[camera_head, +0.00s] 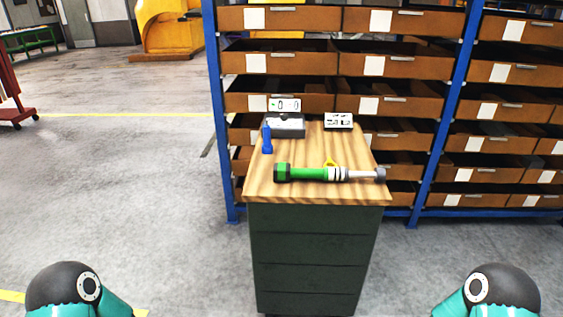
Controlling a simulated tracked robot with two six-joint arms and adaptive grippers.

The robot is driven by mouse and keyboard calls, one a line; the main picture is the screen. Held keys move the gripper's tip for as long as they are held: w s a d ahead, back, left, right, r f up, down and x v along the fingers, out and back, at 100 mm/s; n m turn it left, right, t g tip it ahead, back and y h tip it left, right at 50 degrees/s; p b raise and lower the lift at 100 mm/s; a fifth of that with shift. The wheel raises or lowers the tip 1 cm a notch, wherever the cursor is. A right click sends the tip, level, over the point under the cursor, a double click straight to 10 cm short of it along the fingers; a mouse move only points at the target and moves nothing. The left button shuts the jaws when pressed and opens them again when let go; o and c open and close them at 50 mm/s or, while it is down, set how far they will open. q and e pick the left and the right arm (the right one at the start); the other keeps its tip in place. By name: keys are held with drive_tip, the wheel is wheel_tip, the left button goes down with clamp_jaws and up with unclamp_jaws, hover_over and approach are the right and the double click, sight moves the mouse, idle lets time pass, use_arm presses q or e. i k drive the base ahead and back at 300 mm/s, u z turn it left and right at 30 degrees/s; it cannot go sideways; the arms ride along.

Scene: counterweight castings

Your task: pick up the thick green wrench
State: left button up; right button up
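The thick green wrench (306,174) lies across the front part of the wooden top of a drawer cabinet. Only rounded dark and teal parts of my two arms show at the bottom left and bottom right corners. Neither gripper is in the view.
The cabinet's wooden top (259,188) also bears a blue item (267,142), a grey box (290,130), a white patterned item (338,121) and a small yellow piece (330,163) just behind the wrench. Shelves with brown bins (399,66) stand behind.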

sight(283, 171)
drive_tip(key=z, duration=0.05)
drive_tip(key=i, duration=0.95)
drive_tip(key=z, duration=0.6)
